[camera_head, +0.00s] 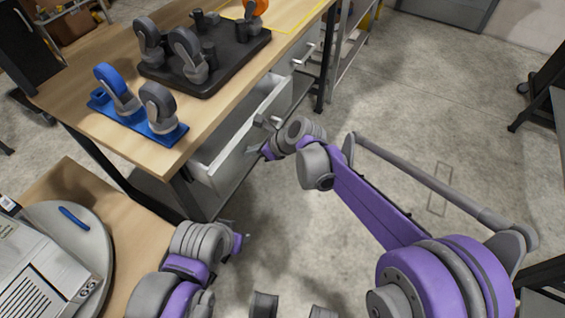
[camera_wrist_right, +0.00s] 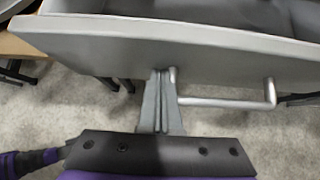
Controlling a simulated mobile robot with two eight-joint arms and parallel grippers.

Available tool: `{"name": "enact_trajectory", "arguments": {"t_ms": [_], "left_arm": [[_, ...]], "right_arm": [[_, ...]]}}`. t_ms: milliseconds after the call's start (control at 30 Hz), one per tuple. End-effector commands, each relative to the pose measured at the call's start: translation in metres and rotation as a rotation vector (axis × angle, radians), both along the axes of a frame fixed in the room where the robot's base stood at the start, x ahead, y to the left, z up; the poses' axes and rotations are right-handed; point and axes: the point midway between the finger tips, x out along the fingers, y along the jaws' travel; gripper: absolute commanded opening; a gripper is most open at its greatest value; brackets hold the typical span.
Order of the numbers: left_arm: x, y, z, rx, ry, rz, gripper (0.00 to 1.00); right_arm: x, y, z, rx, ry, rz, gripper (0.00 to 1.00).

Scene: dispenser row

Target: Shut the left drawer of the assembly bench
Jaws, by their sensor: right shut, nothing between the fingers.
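The left drawer (camera_head: 228,150) of the assembly bench stands pulled out from under the bench top, its pale inside showing. In the right wrist view, its grey front panel (camera_wrist_right: 120,42) spans the upper part, with a bar handle (camera_wrist_right: 230,103) on it. My right gripper (camera_head: 264,124) is at the drawer front. In the wrist view its fingers (camera_wrist_right: 160,74) are together and empty, their tips against or very close to the panel, beside the handle's left end. Contact cannot be told. My left gripper (camera_head: 242,240) is low, left of centre, mostly hidden by its wrist.
The wooden bench top (camera_head: 205,110) holds a blue caster rack (camera_head: 140,122) and a black caster tray (camera_head: 215,65). Another drawer (camera_head: 296,62) is further right. A side table (camera_head: 130,215) with a round grey plate (camera_head: 95,235) stands at lower left. Open floor lies right.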

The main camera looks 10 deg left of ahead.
Motion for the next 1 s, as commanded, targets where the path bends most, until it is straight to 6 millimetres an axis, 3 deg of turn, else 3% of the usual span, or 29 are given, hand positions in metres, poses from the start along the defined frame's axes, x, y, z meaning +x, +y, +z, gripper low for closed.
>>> {"name": "enact_trajectory", "arguments": {"t_ms": [33,200,400,1000], "left_arm": [[0.0,0.0,0.001,0.0,0.0,0.0,0.5],[0.0,0.0,0.002,0.0,-0.001,0.0,0.5],[0.0,0.0,0.004,0.0,-0.001,0.0,0.5],[0.0,0.0,0.005,0.0,-0.002,0.0,0.5]], "right_arm": [[0.004,0.016,0.0,0.002,-0.001,0.003,0.0],[0.014,0.053,0.001,0.001,0.0,0.001,0.0],[0.021,0.078,0.0,0.0,0.0,0.0,0.0],[0.024,0.09,0.002,0.006,-0.002,-0.001,0.0]]}}
